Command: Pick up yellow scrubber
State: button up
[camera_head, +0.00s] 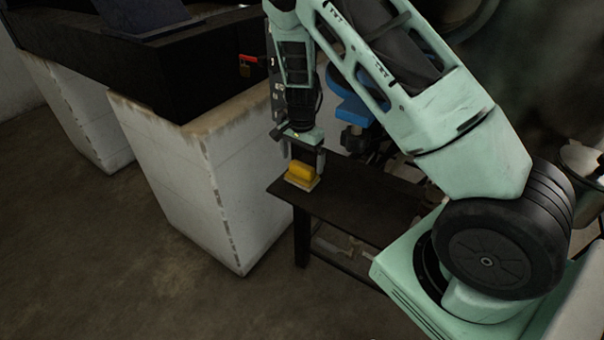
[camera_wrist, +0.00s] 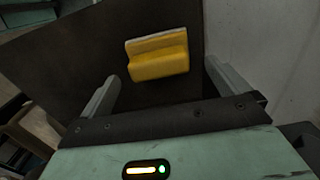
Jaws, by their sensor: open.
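The yellow scrubber (camera_head: 302,174) has a yellow grip on a pale base. It lies near the left end of a dark table (camera_head: 352,205). In the wrist view the scrubber (camera_wrist: 158,56) lies beyond my fingertips, between their lines. My gripper (camera_head: 307,157) points down just above the scrubber in the head view. Its two fingers (camera_wrist: 163,82) are apart with nothing between them in the wrist view. The far side of the scrubber is partly hidden by the gripper in the head view.
White concrete blocks (camera_head: 185,185) stand close left of the table, under a dark metal frame (camera_head: 110,60). A blue part (camera_head: 352,105) is behind the gripper. Items lie on a lower shelf (camera_head: 345,255). Open floor (camera_head: 130,270) is at front left.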

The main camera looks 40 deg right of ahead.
aim_at(302, 165)
jog(key=shift+s+f+p, duration=0.1)
jog(key=shift+f+p, duration=0.55)
jog(key=shift+f, duration=2)
jog(key=c, duration=0.8)
